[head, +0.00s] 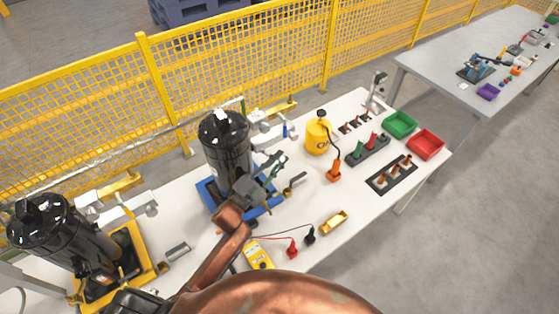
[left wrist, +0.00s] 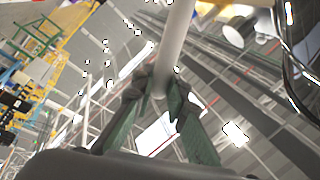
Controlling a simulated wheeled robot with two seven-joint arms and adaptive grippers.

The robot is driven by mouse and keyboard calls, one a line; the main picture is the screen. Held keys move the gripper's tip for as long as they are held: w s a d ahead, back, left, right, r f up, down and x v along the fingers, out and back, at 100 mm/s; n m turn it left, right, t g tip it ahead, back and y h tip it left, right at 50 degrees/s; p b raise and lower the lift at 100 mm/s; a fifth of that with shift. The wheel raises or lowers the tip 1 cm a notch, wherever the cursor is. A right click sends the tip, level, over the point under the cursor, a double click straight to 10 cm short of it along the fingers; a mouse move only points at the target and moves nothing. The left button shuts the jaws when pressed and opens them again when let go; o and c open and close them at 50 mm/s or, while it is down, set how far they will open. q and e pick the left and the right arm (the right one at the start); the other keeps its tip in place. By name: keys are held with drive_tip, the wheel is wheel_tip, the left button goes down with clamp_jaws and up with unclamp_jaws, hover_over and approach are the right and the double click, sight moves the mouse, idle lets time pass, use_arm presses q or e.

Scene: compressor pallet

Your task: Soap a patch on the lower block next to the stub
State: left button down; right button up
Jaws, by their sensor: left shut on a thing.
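My left gripper (head: 277,164) is in front of the black compressor (head: 224,150) on the blue base (head: 207,196). Its green-grey fingers are shut on a slim pale rod-like thing (left wrist: 175,45), which runs up between the fingertips in the left wrist view (left wrist: 160,92). I cannot tell what it is. Grey blocks (head: 262,119) with a blue-handled fitting (head: 285,131) stand just behind the gripper, apart from it in the picture. A short brass-coloured piece (head: 295,183) lies right of the fingers. I cannot tell which part is the stub. My right gripper is not in view.
A second black compressor (head: 60,235) stands at left. A yellow container (head: 318,138), orange piece (head: 334,172), green tray (head: 399,124) and red tray (head: 425,144) are to the right. A yellow meter (head: 258,254) with leads lies in front. A yellow fence (head: 180,75) runs behind.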

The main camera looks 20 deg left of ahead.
use_arm(q)
drive_tip(key=shift+w+a, duration=0.25)
drive_tip(key=shift+a, duration=0.05)
drive_tip(key=w+d, duration=0.4)
drive_tip(key=w, duration=0.1)
drive_tip(key=shift+w+b, duration=0.2)
drive_tip(key=shift+b, duration=0.1)
idle(0.6)
drive_tip(key=shift+s+a+p, duration=0.6)
drive_tip(key=shift+s+a, duration=0.45)
drive_tip(key=shift+s, duration=0.3)
drive_tip(key=shift+s+a+p, duration=0.6)
drive_tip(key=shift+s+a, duration=0.4)
drive_tip(key=shift+s, duration=0.35)
